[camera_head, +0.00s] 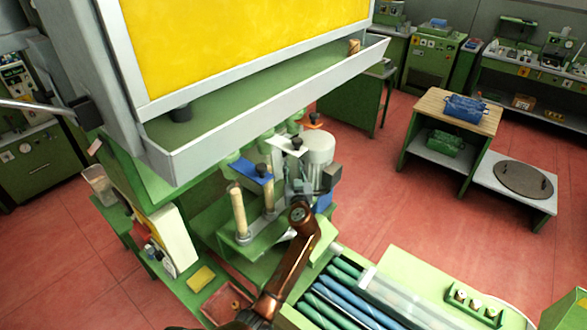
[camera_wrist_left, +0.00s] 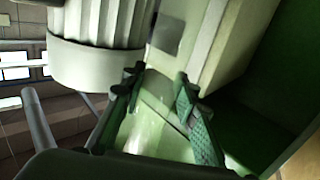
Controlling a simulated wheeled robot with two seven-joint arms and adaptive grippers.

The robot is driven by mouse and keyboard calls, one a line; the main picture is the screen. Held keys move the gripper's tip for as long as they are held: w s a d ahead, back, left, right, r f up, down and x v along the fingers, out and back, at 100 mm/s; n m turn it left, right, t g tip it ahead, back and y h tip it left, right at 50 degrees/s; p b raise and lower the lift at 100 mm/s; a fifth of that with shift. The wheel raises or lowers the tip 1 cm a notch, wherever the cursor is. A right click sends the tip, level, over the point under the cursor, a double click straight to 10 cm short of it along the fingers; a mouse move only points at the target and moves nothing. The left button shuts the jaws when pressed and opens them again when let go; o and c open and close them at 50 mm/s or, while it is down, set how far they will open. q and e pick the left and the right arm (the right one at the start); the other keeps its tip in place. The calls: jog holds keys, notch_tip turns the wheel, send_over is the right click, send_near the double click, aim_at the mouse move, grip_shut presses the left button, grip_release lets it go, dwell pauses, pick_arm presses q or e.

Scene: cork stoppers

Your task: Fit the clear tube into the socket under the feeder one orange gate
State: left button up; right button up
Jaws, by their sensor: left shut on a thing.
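The feeder (camera_head: 240,50) has a yellow front and a long grey tray. Under it sit a blue gate (camera_head: 250,172), a white gate (camera_head: 287,144) and, farthest right, an orange gate (camera_head: 313,123), mostly hidden behind a pale cylinder. My left gripper (camera_head: 303,186) is below the gates, beside that cylinder. In the left wrist view its fingers (camera_wrist_left: 158,95) are shut on a clear, greenish tube (camera_wrist_left: 152,138). The tube's far end and the socket under the orange gate cannot be made out. My right gripper is not in view.
Two cork-coloured columns (camera_head: 239,211) stand upright on the green base left of my gripper. The pale cylinder (camera_head: 318,147) is close on its right; a ribbed pale cylinder (camera_wrist_left: 98,62) fills the wrist view's upper left. A rack of green and blue rolls (camera_head: 345,298) lies at the front.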

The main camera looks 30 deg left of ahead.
pick_arm(q)
jog(key=shift+f+b, duration=0.35)
jog(key=shift+b, duration=0.05)
jog(key=o, duration=1.2)
jog(key=shift+o, duration=0.2)
jog(key=v, duration=1.2)
jog(key=shift+r, duration=0.1)
